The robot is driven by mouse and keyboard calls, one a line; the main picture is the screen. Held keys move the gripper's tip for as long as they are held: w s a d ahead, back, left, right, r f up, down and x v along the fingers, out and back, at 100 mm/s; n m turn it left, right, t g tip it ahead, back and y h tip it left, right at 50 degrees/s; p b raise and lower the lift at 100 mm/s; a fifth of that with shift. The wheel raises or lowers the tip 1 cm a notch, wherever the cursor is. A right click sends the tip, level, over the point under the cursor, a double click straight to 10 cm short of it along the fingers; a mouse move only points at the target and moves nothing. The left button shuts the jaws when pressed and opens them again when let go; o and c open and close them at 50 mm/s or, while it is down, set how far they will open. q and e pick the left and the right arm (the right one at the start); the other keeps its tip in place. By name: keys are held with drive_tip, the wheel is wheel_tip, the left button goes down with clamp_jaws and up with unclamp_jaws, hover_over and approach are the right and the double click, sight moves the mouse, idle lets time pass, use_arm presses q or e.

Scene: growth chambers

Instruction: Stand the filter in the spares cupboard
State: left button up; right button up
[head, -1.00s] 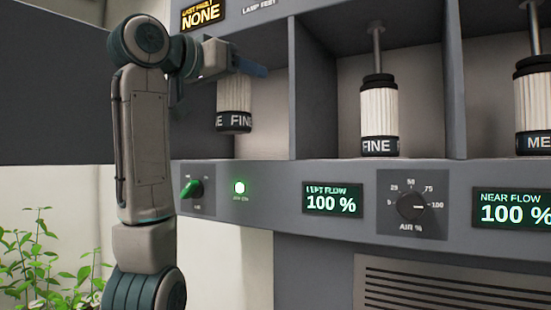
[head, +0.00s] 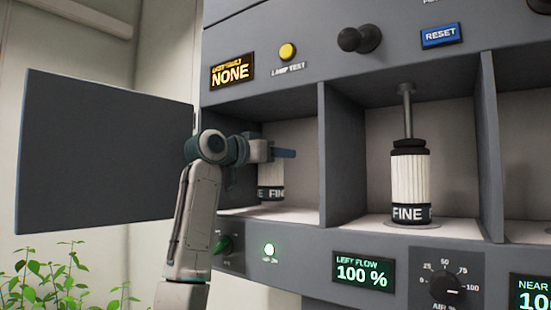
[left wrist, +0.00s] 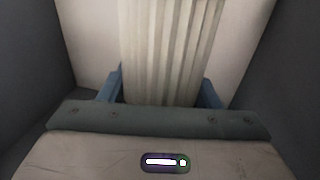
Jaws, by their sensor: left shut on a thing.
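A white pleated filter with a black band reading FINE (head: 271,180) is in the leftmost bay of the grey cabinet, the cupboard (head: 300,150) whose door stands open. My left gripper (head: 284,154) is shut on the filter and reaches into this bay. In the left wrist view the pleated filter (left wrist: 172,50) stands between the blue fingers, with the bay's walls on both sides. The filter looks upright. Its top is hidden behind my gripper, and I cannot tell whether its base touches the floor. My right gripper is not in view.
The open door (head: 105,150) extends left of the bay. A divider (head: 338,155) separates it from the middle bay, where another FINE filter (head: 410,180) stands under a rod. A plant (head: 65,285) is at lower left.

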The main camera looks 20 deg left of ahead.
use_arm(q)
wheel_tip(320, 180, down, 2)
drive_tip(key=shift+w+a+f+p, duration=0.1)
drive_tip(key=shift+f+p, duration=0.1)
drive_tip(key=shift+p, duration=0.1)
drive_tip(key=shift+f, duration=0.1)
drive_tip(key=o, duration=1.1)
